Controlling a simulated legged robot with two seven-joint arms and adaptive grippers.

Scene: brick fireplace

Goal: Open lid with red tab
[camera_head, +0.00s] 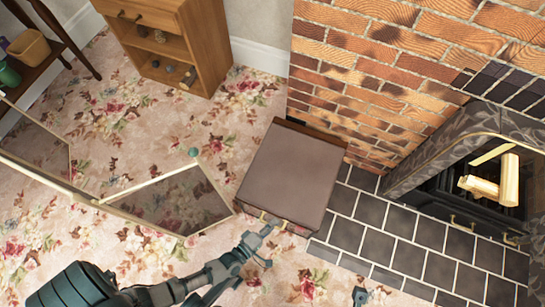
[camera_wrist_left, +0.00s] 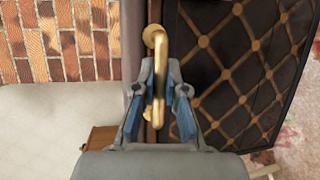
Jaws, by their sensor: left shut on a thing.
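A box with a flat brown-grey lid (camera_head: 292,175) stands on the floor against the brick wall. Brass handles (camera_head: 283,224) show at its near edge. My left gripper (camera_head: 262,240) is at this near edge. In the left wrist view my left gripper (camera_wrist_left: 160,95) has its blue-padded fingers around a brass handle (camera_wrist_left: 162,60) and is shut on it. A dark panel with a tan diamond pattern (camera_wrist_left: 240,70) lies right of the handle. I see no red tab. A small dark part at the head view's bottom edge may be my right gripper (camera_head: 360,296); its jaws cannot be made out.
A fireplace (camera_head: 470,200) with light logs and a dark tile hearth (camera_head: 400,235) is right of the box. A folding screen (camera_head: 180,200) stands close on the left. A wooden cabinet (camera_head: 165,45) is at the back. Flowered carpet (camera_head: 110,110) lies between.

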